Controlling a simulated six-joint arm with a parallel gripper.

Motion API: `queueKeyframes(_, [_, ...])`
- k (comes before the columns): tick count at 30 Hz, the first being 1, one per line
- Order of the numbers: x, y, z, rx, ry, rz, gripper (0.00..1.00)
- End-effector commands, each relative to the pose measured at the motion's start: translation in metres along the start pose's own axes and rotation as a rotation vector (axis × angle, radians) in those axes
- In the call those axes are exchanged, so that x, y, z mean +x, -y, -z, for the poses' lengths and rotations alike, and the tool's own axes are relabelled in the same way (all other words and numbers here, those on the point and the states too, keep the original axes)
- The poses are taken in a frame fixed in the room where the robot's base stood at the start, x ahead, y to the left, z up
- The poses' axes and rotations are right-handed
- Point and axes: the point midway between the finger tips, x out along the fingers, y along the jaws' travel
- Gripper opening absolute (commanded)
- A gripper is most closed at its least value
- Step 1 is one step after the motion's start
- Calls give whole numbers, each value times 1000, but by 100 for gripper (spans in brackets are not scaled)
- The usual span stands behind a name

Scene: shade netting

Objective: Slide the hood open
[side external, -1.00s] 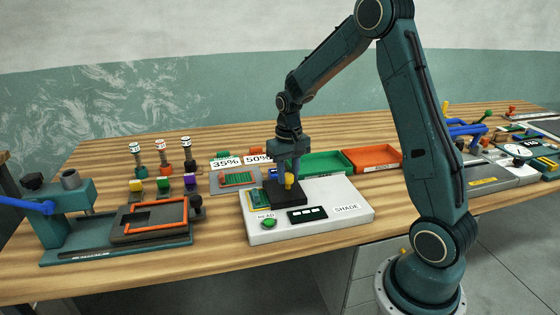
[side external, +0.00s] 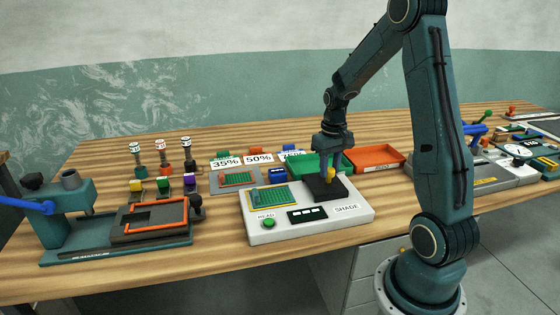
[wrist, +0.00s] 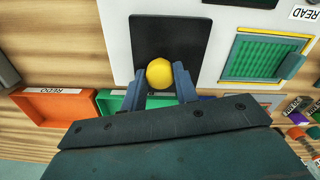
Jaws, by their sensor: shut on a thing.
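The hood (side external: 325,188) is a black slab with a yellow knob (side external: 330,184) on the white shade reader (side external: 290,225). It sits at the right end of the reader, and the window with a green net sample (side external: 271,197) in a yellow frame lies uncovered to its left. My gripper (side external: 330,180) points down and is shut on the yellow knob. In the wrist view the round knob (wrist: 159,72) sits between my fingertips on the black hood (wrist: 165,38), and the net sample (wrist: 264,58) is clear of the hood.
Behind the reader are a green tray (side external: 318,164) and an orange tray (side external: 374,158). A press with an orange frame (side external: 160,214) stands at the left. Cards marked 35% (side external: 225,162) and 50% (side external: 258,158) stand behind, near another framed sample (side external: 238,179).

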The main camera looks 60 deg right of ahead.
Motion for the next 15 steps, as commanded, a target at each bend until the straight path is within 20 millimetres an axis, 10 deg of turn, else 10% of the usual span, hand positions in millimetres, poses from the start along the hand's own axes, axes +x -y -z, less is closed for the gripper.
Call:
queueKeyframes(11, [0, -8, 0, 6, -6, -6, 0])
queueKeyframes(12, [0, -8, 0, 6, -6, -5, 38])
queueKeyframes(15, [0, -7, -1, 5, -5, -4, 52])
